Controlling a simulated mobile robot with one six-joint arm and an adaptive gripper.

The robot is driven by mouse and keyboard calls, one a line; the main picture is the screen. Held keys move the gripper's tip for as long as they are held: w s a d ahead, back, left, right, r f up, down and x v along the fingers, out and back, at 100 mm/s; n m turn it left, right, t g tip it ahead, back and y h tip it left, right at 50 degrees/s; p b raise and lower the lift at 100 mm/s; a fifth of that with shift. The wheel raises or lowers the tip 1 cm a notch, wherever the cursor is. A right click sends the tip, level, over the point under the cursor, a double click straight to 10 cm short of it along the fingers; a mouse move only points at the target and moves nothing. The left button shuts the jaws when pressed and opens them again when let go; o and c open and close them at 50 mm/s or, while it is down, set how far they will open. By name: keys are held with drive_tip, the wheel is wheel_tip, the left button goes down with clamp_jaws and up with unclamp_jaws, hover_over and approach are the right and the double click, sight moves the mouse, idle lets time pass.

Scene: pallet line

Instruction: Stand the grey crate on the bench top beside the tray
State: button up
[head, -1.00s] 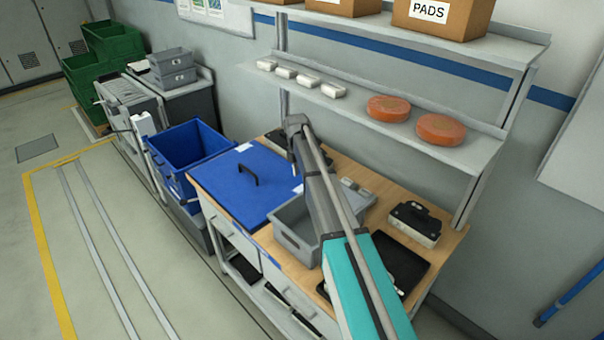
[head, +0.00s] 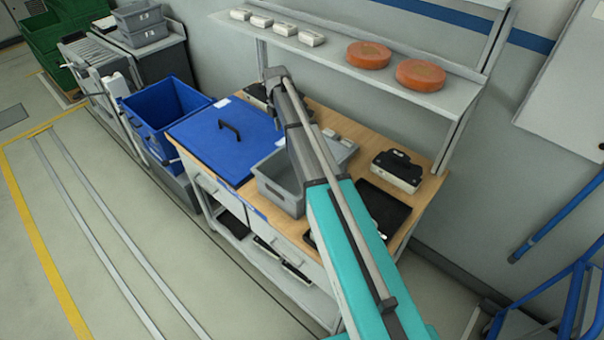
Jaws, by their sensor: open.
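The grey crate (head: 277,193) is upright on the wooden bench top (head: 414,222), just right of a blue lidded box or panel with a black handle. My arm crosses in front of the crate and hides its right part. A flat black tray (head: 383,209) lies on the bench to the right of the crate, partly behind my arm. The crate and the tray look apart, but the arm covers most of the gap. My arm reaches over the bench, its far end above the back edge. My gripper's fingers do not show; they are hidden behind the arm.
A black-and-white device (head: 397,171) stands at the bench's right. A shelf (head: 420,97) with orange discs (head: 369,55) and white blocks overhangs the back. An open blue bin (head: 165,110) stands left. Blue rails (head: 570,305) are lower right.

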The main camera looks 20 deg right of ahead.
drive_tip(key=s+d+m+t, duration=0.1)
drive_tip(key=s+m, duration=2.2)
drive_tip(key=s, duration=0.7)
drive_tip(key=shift+s+m, duration=0.15)
drive_tip(key=shift+m, duration=0.15)
wheel_tip(320, 180, down, 5)
drive_tip(key=b, duration=0.4)
drive_tip(key=shift+r+b, duration=0.1)
drive_tip(key=shift+b, duration=0.2)
